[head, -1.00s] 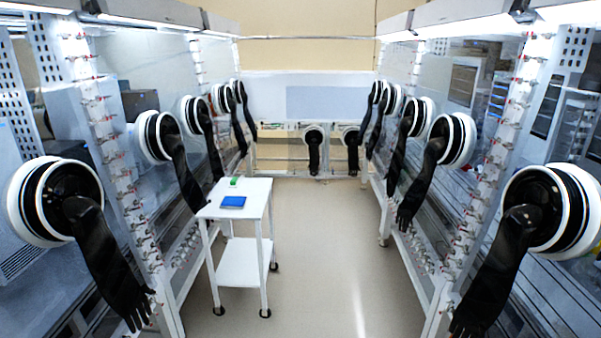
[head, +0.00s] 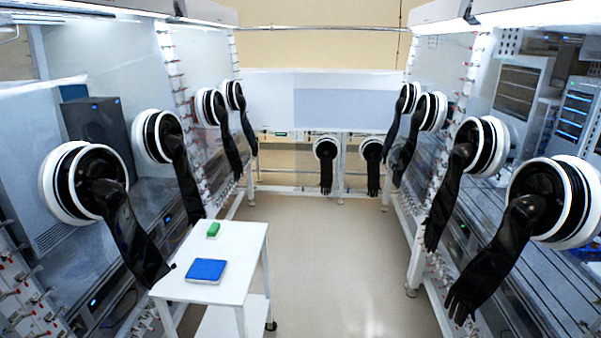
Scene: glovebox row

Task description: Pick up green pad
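A small green pad (head: 213,229) lies on the top of a white cart (head: 238,252), near its far edge. A larger blue pad (head: 207,270) lies on the same cart top, nearer to me and a little to the left. The two pads are apart. Neither of my grippers shows in the head view.
Glovebox rows with black gloves line both sides; one left glove (head: 130,235) hangs close to the cart's left edge. Right-hand gloves (head: 495,255) reach into the aisle. The floor (head: 335,270) right of the cart is clear. A glovebox closes the far end.

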